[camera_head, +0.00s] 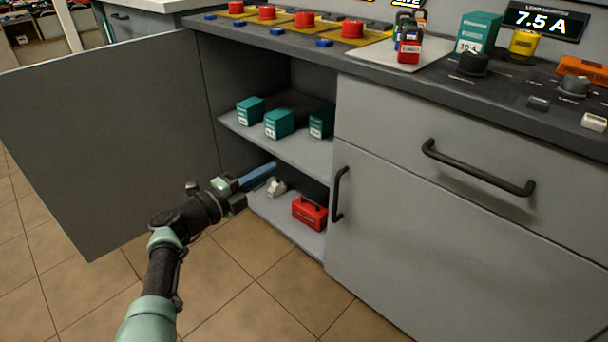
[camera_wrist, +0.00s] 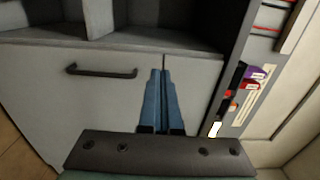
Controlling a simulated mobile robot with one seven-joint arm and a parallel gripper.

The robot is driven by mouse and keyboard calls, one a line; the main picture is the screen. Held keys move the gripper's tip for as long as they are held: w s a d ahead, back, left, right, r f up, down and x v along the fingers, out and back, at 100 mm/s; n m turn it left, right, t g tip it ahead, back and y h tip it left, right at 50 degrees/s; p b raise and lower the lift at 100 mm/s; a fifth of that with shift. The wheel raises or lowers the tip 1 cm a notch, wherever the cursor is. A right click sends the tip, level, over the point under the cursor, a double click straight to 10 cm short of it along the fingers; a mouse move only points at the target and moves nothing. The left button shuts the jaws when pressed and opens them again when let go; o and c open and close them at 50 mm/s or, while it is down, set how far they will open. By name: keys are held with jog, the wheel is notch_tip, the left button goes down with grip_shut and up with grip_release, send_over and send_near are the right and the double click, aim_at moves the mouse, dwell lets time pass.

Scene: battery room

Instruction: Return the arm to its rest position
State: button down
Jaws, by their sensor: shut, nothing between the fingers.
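My arm reaches in from the bottom left in the head view. My gripper (camera_head: 272,168) is at the opening of the cabinet's lower compartment, left of the red box (camera_head: 309,212). Its blue fingers are together with nothing between them. In the wrist view the shut fingers (camera_wrist: 160,72) point at a grey cabinet front (camera_wrist: 104,108) with a dark bar handle (camera_wrist: 101,71). Whether the fingers touch anything cannot be told.
Teal boxes (camera_head: 279,124) sit on the middle shelf (camera_head: 300,150). A small whitish object (camera_head: 277,187) lies on the cabinet floor by my gripper. A handled door (camera_head: 430,250) is at right. Tiled floor (camera_head: 260,290) is free in front.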

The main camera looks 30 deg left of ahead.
jog(key=w+d+r+n+t+p, duration=0.1)
jog(key=w+d+r+t, duration=0.2)
jog(key=r, duration=0.5)
jog(key=w+d+r+t, duration=0.1)
jog(key=w+d+r, duration=0.35)
jog(key=r, duration=0.35)
jog(key=s+d+r+n+t+y+p, duration=0.1)
jog(key=d+r+n+t+y, duration=0.1)
jog(key=d+r+n, duration=0.5)
jog(key=d+r+t+y, duration=0.3)
jog(key=d+r, duration=0.1)
jog(key=r, duration=0.8)
jog(key=s+d+r+n+h+p, duration=0.1)
jog(key=s+d+r+n+p, duration=0.1)
jog(key=s+d+r+n, duration=0.7)
jog(key=s+d+r+n+p, duration=0.1)
jog(key=s+d+r+n, duration=0.35)
jog(key=s+d, duration=0.85)
notch_tip(320, 180, up, 40)
jog(key=s+a+m+p, duration=0.1)
jog(key=s+p, duration=0.1)
jog(key=p, duration=3.6)
jog(key=shift+s+a+f+t+h, duration=0.2)
jog(key=shift+a+t+h, duration=0.1)
jog(key=shift+h, duration=0.1)
jog(key=shift+m, duration=0.25)
